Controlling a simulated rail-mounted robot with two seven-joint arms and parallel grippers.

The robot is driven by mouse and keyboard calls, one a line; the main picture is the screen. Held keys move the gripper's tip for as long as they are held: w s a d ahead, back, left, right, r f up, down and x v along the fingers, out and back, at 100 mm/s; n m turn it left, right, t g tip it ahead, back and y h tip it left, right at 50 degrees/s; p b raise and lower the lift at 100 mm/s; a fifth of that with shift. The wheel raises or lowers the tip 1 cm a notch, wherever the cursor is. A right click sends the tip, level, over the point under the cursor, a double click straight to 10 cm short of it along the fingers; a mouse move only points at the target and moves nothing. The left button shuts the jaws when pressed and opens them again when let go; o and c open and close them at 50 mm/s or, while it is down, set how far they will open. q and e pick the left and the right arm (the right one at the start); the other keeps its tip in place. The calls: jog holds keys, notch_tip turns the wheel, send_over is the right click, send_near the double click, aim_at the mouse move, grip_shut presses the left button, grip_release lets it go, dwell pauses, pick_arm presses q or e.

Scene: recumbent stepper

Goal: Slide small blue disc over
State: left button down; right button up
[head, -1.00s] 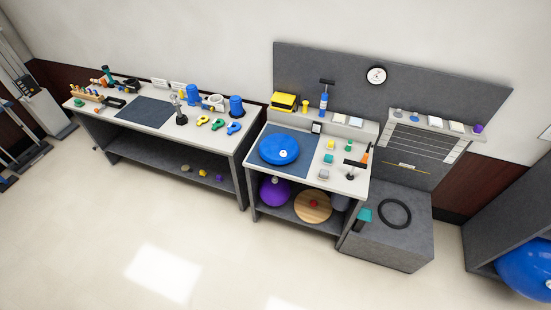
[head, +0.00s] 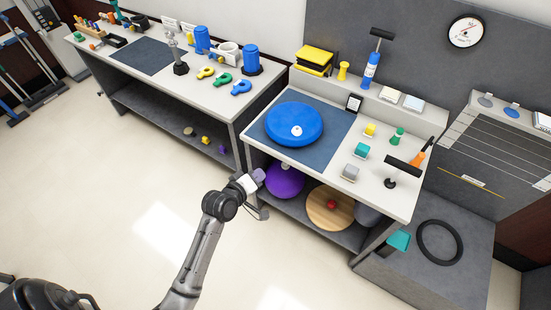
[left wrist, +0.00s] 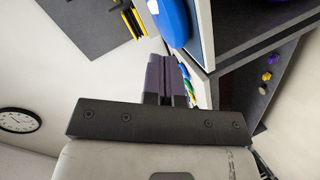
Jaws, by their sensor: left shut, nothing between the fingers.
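A small blue disc (head: 511,110) sits on the ledge above the grey lined panel at the far right of the head view, beside a similar grey disc (head: 485,99). A much larger blue cushion disc (head: 293,124) lies on the dark mat of the middle table; part of it also shows in the left wrist view (left wrist: 172,20). My left gripper (head: 259,176) is shut and empty, in front of the middle table's left front edge, far from the small disc. Its purple fingers show together in the left wrist view (left wrist: 168,78). My right gripper is not in view.
The middle table (head: 385,188) holds small coloured blocks and a black T-handle (head: 403,167). Its shelf holds a purple ball (head: 285,181) and a wooden disc (head: 331,208). A grey box with a black ring (head: 440,242) stands at right. The floor in front is clear.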

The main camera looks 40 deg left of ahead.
pick_arm(q)
jog(key=w+a+f+n+t+y+b, duration=0.35)
jog(key=w+a+f+n+b, duration=0.35)
jog(key=b, duration=0.3)
jog(key=n+b, duration=0.2)
jog(key=b, duration=0.2)
send_near(278, 139)
jog(key=w+a, duration=0.4)
jog(key=shift+w+d+y+b, duration=0.3)
jog(key=shift+w+d+y, duration=0.15)
jog(key=shift+w+d, duration=0.8)
jog(key=shift+w, duration=0.25)
jog(key=shift+w+r, duration=0.1)
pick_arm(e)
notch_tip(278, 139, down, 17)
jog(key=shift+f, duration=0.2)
